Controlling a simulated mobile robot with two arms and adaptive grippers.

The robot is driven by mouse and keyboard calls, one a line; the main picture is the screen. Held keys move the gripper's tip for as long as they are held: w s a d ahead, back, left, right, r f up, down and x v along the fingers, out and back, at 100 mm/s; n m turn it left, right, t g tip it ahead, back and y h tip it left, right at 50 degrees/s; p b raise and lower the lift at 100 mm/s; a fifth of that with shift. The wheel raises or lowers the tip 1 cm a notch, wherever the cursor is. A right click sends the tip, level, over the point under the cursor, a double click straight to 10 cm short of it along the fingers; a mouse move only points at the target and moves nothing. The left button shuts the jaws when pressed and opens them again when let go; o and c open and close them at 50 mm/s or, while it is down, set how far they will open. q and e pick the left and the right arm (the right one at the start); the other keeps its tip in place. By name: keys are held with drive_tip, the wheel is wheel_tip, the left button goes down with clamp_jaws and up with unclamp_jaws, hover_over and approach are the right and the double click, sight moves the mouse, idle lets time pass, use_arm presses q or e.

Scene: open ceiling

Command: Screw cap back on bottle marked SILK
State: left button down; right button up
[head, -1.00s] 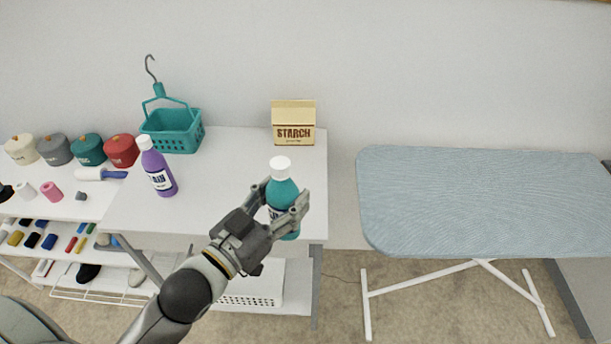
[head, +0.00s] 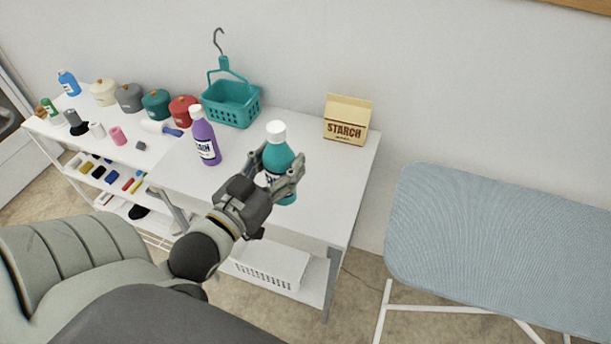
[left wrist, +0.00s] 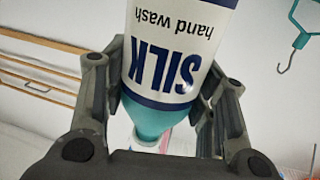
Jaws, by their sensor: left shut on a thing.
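The SILK bottle (head: 278,155) is teal with a white cap (head: 276,130) on its top. It stands close to upright in my left gripper (head: 280,169), which is shut around its body over the front right part of the white table. I cannot tell whether its base touches the table. In the left wrist view the bottle (left wrist: 150,120) is between the fingers (left wrist: 165,85), and its label reads "SILK hand wash" upside down. How tightly the cap sits cannot be told. My right gripper is not in view.
A purple bottle (head: 206,145) with a white cap stands left of the SILK bottle. A teal basket (head: 231,106) and a STARCH box (head: 346,121) stand at the back of the table (head: 330,185). An ironing board (head: 490,240) is at the right.

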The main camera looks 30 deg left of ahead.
use_arm(q)
drive_tip(key=w+a+f+b, duration=0.3)
drive_tip(key=w+f+b, duration=0.4)
drive_tip(key=w, duration=0.5)
wheel_tip(320, 180, down, 2)
drive_tip(key=shift+w, duration=0.25)
drive_tip(key=shift+w+f+b, duration=0.2)
drive_tip(key=shift+f+b, duration=0.15)
drive_tip(key=shift+f, duration=1.45)
drive_tip(key=shift+f, duration=0.1)
drive_tip(key=shift+f, duration=0.15)
drive_tip(key=c, duration=0.6)
unclamp_jaws()
